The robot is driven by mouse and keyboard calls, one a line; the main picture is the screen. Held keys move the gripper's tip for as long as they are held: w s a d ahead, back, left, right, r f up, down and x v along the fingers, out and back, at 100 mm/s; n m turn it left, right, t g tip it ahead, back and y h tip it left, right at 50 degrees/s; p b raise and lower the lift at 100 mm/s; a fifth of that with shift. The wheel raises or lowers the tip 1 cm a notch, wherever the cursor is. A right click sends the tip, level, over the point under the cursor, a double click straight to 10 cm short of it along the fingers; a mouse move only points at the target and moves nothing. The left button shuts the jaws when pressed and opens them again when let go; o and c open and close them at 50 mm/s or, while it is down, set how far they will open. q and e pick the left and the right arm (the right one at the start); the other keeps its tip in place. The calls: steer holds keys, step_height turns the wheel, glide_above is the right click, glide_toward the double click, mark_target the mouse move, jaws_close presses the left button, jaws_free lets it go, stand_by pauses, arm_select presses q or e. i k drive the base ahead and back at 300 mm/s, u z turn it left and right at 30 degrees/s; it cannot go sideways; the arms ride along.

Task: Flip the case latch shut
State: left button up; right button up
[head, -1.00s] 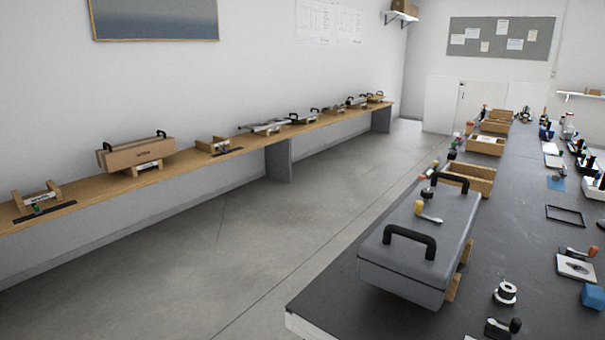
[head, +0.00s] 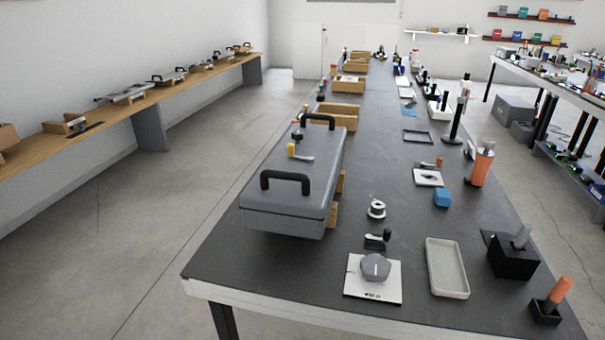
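A grey case (head: 290,190) with a closed lid lies on the near left part of the dark table. It has two black handles, a near one (head: 286,183) and a far one (head: 318,120). A small lever with a yellow knob (head: 299,152) shows at the case's left side. A dark knob (head: 297,134) is just beyond it. I cannot tell which part is the latch, or whether it is open or shut. Neither of my grippers is in view.
The dark table (head: 225,262) runs away from me. Right of the case are a white card (head: 362,290) with a grey knob, a shallow tray (head: 446,268), a black block (head: 513,256) and a blue block (head: 442,197). Open floor (head: 120,250) lies to the left.

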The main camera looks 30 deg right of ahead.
mark_target(290, 146)
steer(key=u, duration=0.65)
steer(key=k, duration=0.9)
steer(key=u, duration=1.15)
steer(key=k, duration=0.5)
steer(key=z, duration=0.15)
steer(key=i, duration=1.65)
steer(key=z, duration=1.7)
steer(key=i, duration=1)
steer(key=z, duration=1.15)
